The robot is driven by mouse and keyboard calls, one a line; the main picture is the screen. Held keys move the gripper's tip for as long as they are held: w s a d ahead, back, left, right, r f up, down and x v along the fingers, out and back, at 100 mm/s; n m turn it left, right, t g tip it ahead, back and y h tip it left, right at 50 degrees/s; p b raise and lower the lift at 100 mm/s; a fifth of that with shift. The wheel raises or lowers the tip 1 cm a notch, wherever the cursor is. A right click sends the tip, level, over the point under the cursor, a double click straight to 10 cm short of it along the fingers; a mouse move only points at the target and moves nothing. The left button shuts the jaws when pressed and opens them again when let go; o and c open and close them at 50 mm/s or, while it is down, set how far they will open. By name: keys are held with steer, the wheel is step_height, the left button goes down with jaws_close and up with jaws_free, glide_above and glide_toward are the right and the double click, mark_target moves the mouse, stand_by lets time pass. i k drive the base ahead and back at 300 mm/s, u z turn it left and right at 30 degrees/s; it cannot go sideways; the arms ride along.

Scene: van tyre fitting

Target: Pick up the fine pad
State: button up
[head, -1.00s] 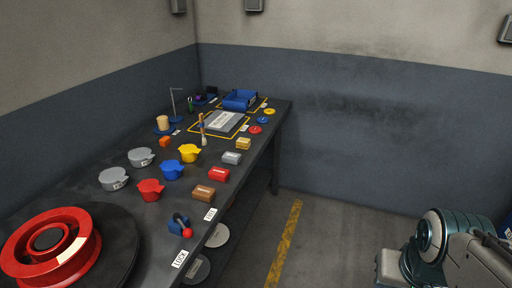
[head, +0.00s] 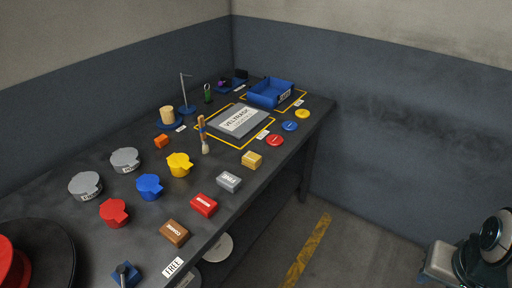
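The fine pad (head: 229,181) is a small grey block with a white label that seems to read FINE. It lies on the dark workbench (head: 75,229), between a red pad (head: 204,205) and a yellow pad (head: 251,160). Nothing covers it or touches it.
A brown pad (head: 174,232) lies nearer. Left of the row stand red (head: 113,213), blue (head: 149,187), yellow (head: 179,165) and grey lidded cups (head: 86,186). A brush (head: 203,136) stands behind. A blue tray (head: 270,92) is at the far end.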

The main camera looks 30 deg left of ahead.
mark_target(230, 182)
steer(key=u, duration=0.65)
steer(key=i, duration=0.85)
steer(key=u, duration=1.45)
steer(key=i, duration=0.3)
steer(key=u, duration=0.15)
